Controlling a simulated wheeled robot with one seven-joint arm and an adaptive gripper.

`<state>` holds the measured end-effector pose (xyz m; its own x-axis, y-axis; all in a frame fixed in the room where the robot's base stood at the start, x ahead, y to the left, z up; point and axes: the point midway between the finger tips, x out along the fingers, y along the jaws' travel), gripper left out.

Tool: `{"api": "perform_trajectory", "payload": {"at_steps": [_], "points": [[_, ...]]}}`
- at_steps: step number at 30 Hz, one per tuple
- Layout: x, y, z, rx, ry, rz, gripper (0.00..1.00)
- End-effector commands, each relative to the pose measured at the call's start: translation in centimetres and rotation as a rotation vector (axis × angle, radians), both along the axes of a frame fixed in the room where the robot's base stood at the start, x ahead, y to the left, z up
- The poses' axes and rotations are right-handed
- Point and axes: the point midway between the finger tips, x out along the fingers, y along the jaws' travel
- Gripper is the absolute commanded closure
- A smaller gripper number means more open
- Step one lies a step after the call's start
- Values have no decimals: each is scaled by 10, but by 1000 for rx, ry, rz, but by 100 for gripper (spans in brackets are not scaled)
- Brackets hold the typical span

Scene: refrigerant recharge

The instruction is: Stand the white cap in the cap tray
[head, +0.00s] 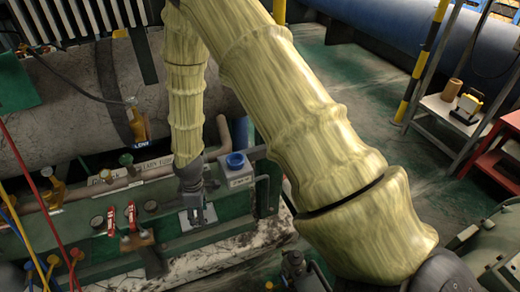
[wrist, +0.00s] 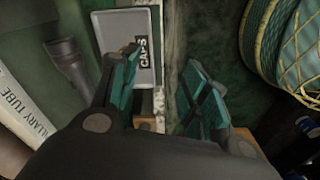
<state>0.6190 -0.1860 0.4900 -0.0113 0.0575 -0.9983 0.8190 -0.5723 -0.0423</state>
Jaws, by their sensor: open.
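The cap tray (wrist: 115,28) is a shallow grey tray with a light rim and a "CAPS" label, at the top centre of the wrist view. In the head view the tray (head: 211,217) shows as a small pale plate on the green bench. My gripper (head: 195,212) points down over the tray there. In the wrist view its two green-padded fingers (wrist: 163,95) are spread apart with nothing seen held between them. The left finger overlaps the tray's lower edge. A small brownish item beside the label is too small to tell. I cannot make out the white cap in either view.
Red-handled valves (head: 121,216) are to the left. In the wrist view, a dark tube (wrist: 70,65) lies left of the tray and a coiled green hose (wrist: 292,45) is at the right.

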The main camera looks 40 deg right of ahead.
Motion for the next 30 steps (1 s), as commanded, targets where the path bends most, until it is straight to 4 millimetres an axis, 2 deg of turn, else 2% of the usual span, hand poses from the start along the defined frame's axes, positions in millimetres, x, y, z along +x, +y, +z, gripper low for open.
{"api": "perform_trajectory", "payload": {"at_steps": [1,6,9,12,16,18,22,30], "points": [[-28,2,-23,16,21,-67,55],[-115,2,-78,49,51,-352,55],[-168,-3,-101,45,61,-523,55],[-218,-12,-116,25,63,-686,55],[-270,-25,-123,-10,51,-853,55],[-289,-32,-124,-28,41,-918,55],[-309,-39,-123,-48,27,-984,55],[-312,-41,-123,-52,20,-1001,55]]}}
